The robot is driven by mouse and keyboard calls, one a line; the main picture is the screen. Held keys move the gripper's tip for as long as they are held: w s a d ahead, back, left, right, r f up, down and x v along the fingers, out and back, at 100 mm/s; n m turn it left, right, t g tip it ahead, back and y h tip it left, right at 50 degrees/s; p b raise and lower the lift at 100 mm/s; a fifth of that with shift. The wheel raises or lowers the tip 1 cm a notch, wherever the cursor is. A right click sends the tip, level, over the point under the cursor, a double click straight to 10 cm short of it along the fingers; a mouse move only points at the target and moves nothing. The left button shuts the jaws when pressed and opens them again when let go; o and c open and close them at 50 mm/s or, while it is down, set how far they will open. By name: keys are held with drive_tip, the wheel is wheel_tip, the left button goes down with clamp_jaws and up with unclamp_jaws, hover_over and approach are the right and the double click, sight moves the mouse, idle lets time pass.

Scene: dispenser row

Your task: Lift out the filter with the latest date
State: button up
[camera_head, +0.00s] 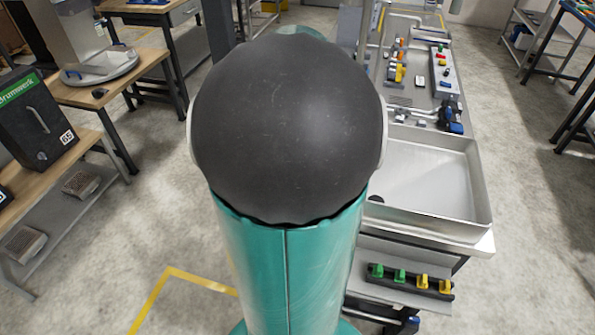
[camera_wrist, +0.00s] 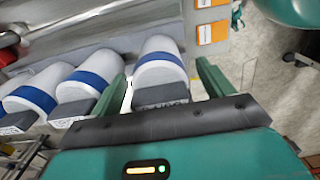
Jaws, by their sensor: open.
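In the wrist view, several white cylindrical filters with blue bands lie in a row: one at the left edge (camera_wrist: 30,97), one beside it (camera_wrist: 85,82), and one further right (camera_wrist: 160,68). Each has a dark grey end block toward me, with a printed label. The labels are too small, tilted or cut off for me to read a date. My gripper (camera_wrist: 162,72) is open, its two green fingers on either side of the rightmost filter. I cannot tell whether they touch it. The head view shows no filters; my arm fills its middle.
In the wrist view, orange-and-white cards (camera_wrist: 212,32) are beyond the filters. In the head view, a metal basin (camera_head: 425,185) and a bench with coloured fittings (camera_head: 420,75) stand right. A wooden table with a dark case (camera_head: 38,120) stands left. Some floor (camera_head: 150,215) is clear.

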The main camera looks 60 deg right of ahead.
drive_tip(key=c, duration=1.2)
drive_tip(key=shift+r, duration=0.15)
drive_tip(key=shift+c, duration=0.2)
